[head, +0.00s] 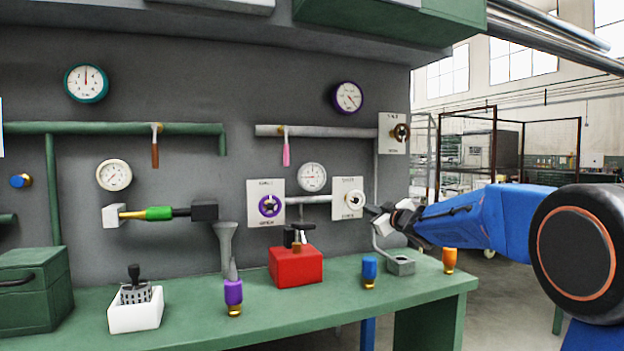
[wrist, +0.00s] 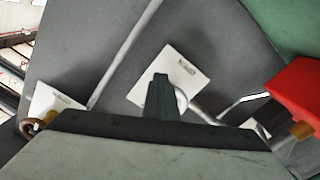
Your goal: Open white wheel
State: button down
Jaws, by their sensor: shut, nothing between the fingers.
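The white wheel (head: 354,199) sits on a square white plate (head: 340,184) on the grey wall, right of centre in the head view. My gripper (head: 376,213) is just right of and in front of the wheel, close to the plate's right edge. Its fingers are shut with nothing between them. In the wrist view the dark fingers (wrist: 161,98) point at the plate (wrist: 172,68), and a piece of the white wheel (wrist: 182,98) shows beside them. The fingers hide the rest of the wheel there. I cannot tell whether they touch it.
A purple wheel (head: 270,206) is on the plate to the left, and a brown wheel (head: 401,132) is above right.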

jog(key=shift+d+f, duration=0.1)
jog(key=shift+d, duration=0.1)
jog(key=v, duration=0.6)
jog(key=shift+f, duration=0.1)
dwell(0.3)
jog(key=s+a+f+m, duration=0.2)
jog(key=a+m, duration=0.3)
jog(key=m, duration=0.1)
jog(key=x, duration=0.6)
jog(key=shift+w+a+r, duration=0.15)
jog(key=shift+w, duration=0.05)
